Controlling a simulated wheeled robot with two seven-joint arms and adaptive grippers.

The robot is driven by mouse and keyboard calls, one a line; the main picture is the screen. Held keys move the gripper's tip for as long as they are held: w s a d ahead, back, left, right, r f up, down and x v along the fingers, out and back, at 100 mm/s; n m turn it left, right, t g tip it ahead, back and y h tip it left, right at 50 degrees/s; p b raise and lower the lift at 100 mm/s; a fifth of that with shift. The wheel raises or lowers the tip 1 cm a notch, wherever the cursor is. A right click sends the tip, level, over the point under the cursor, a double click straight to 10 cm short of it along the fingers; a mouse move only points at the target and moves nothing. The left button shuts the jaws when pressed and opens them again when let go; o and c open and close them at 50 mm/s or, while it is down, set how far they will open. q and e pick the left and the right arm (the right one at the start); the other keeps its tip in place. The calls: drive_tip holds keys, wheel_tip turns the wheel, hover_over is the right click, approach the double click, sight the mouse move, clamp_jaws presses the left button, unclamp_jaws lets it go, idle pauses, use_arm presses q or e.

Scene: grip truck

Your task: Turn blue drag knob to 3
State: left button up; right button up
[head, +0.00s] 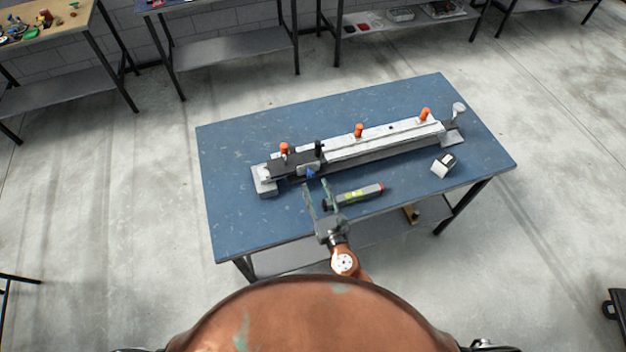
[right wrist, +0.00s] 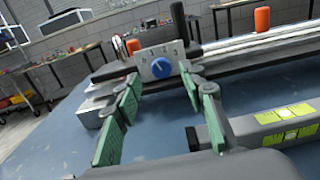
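The blue drag knob (right wrist: 161,68) sits on a light metal plate (right wrist: 150,58) with small marks around it, too small to read. In the head view the knob (head: 310,173) is on the front side of the long rail device (head: 375,145), near its left end. My right gripper (head: 318,190) is just in front of the knob. In the right wrist view its green-padded fingers (right wrist: 160,110) are spread apart, with the knob beyond them and nothing between them. My left gripper is not in the head view.
A grey level (head: 358,194) lies on the blue table (head: 240,215) close to the right of my right gripper. A small white and black block (head: 443,164) lies further right. Orange knobs (head: 359,130) stand up on the rail. The table's left part is clear.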

sight(311, 176)
drive_tip(key=shift+x, duration=1.85)
drive_tip(key=shift+c, duration=0.5)
clamp_jaws()
